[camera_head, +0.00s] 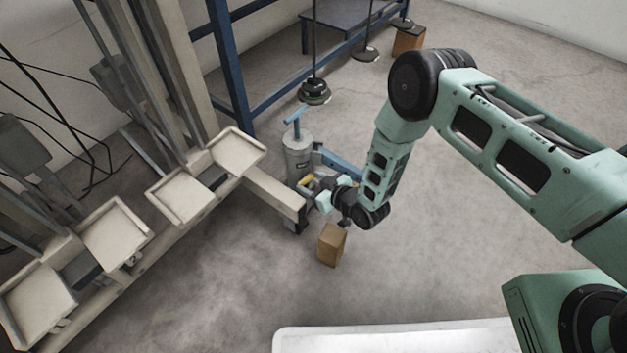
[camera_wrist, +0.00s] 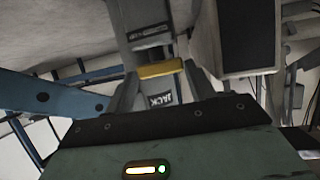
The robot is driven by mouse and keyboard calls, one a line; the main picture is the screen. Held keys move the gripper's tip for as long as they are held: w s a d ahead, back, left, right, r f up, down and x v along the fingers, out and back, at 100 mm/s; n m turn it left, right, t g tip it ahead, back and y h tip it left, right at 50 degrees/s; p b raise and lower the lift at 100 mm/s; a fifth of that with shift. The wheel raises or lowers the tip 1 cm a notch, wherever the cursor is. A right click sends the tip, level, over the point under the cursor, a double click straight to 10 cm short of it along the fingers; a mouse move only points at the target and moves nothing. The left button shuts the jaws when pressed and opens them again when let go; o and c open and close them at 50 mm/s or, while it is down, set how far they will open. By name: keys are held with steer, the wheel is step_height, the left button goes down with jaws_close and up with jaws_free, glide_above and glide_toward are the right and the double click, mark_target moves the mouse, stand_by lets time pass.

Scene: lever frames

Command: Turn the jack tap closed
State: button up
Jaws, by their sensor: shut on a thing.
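The jack (camera_head: 298,158) is a grey upright cylinder with a blue T-shaped handle on top, left of my gripper in the head view. Its tap (camera_wrist: 160,69) is a yellow bar, lying crosswise between my fingers in the wrist view. It shows as a small yellow spot in the head view (camera_head: 307,182). My gripper (camera_head: 314,190) is low beside the jack, shut on the tap. In the wrist view, my gripper (camera_wrist: 161,76) has one finger at each end of the bar. An upside-down JACK label (camera_wrist: 160,99) shows behind it.
A beige lift frame with trays (camera_head: 237,150) stands at left, and its beam (camera_head: 275,192) ends close to the jack. A brown block (camera_head: 331,245) is on the floor just below my wrist. A blue rack (camera_head: 235,75) stands behind. The floor at right is clear.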

steer(key=o, duration=0.7)
steer(key=shift+f+b, duration=0.1)
steer(key=shift+b, duration=0.2)
steer(key=shift+w+d+f+n+g+y+b, duration=0.1)
steer(key=shift+w+d+n+g+y+b, duration=0.1)
steer(key=shift+n+g+y+b, duration=0.45)
steer(key=r+p+v, duration=0.1)
steer(key=p+v, duration=0.8)
steer(key=v, duration=0.9)
steer(key=w+a+r+g+h+p, duration=0.1)
steer(key=r+p, duration=0.5)
steer(key=r, duration=0.6)
steer(key=w+a+r+g+h+p, duration=0.1)
steer(key=w+a+r+h+p, duration=0.2)
steer(key=r, duration=0.9)
steer(key=shift+w+a+r+p, duration=0.25)
steer(key=shift+w+a+p, duration=0.25)
steer(key=shift+w+p, duration=0.9)
